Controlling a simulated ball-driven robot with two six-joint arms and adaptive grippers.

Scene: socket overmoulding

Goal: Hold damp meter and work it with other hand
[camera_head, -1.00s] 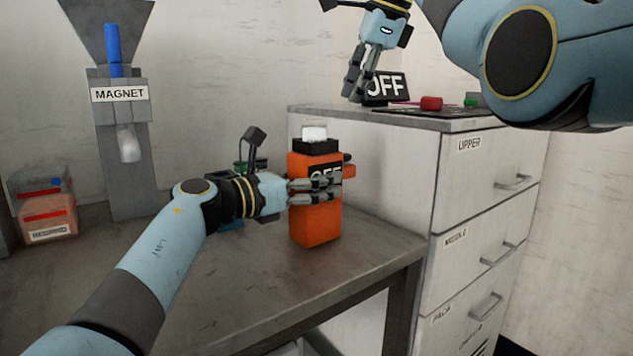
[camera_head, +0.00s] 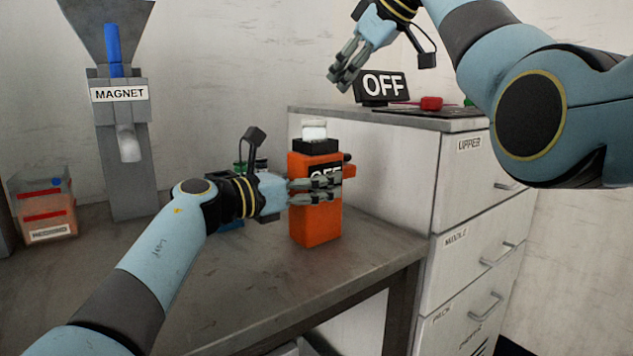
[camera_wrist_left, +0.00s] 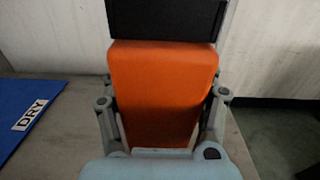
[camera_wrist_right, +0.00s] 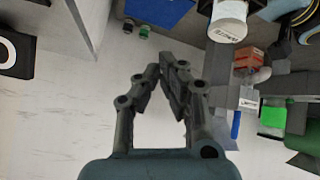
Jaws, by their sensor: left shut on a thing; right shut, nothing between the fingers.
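The damp meter (camera_head: 316,226) is an orange box with a black collar, a pale top piece and a dark display reading OFF, partly covered by fingers. It stands upright over the grey bench's right part. A dark knob (camera_head: 348,157) sticks out on its right side. My left gripper (camera_head: 318,190) is shut around the orange body from the left. The left wrist view shows the body (camera_wrist_left: 162,90) between both fingers. My right gripper (camera_head: 341,78) is shut and empty, above and slightly right of the meter, apart from it; its fingertips nearly meet in the right wrist view (camera_wrist_right: 165,72).
A white drawer cabinet (camera_head: 480,240) stands right of the bench (camera_head: 260,300). On it are an OFF sign (camera_head: 383,86) and a red button (camera_head: 431,103). The MAGNET hopper (camera_head: 122,150) and a clear bin (camera_head: 45,210) stand at left. A blue DRY mat (camera_wrist_left: 25,110) lies beside the meter.

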